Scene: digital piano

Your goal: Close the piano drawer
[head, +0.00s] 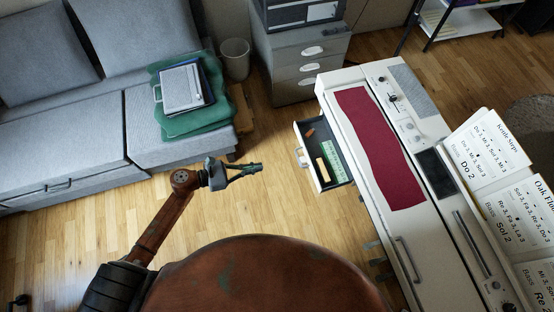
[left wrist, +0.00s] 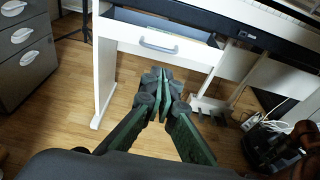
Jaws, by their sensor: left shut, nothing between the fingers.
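The piano drawer (head: 348,180) is pulled out from the left side of the white digital piano (head: 350,132) in the head view. Small items lie inside it, among them a green piece, a yellow piece and a reddish one. Its pale front with a grey handle (left wrist: 160,46) faces the left wrist camera. My left gripper (head: 260,168) is shut and empty, to the left of the drawer with a gap of floor showing between them in the head view. In the left wrist view its fingertips (left wrist: 158,76) appear just below the drawer front. My right gripper is not in view.
A grey drawer cabinet (head: 300,65) stands beyond the drawer. A grey sofa (head: 60,125) with a green cloth is at left, near a bin (head: 235,58). A white piano leg (left wrist: 104,75) and pedals (left wrist: 212,112) show below. Wooden floor between sofa and piano is open.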

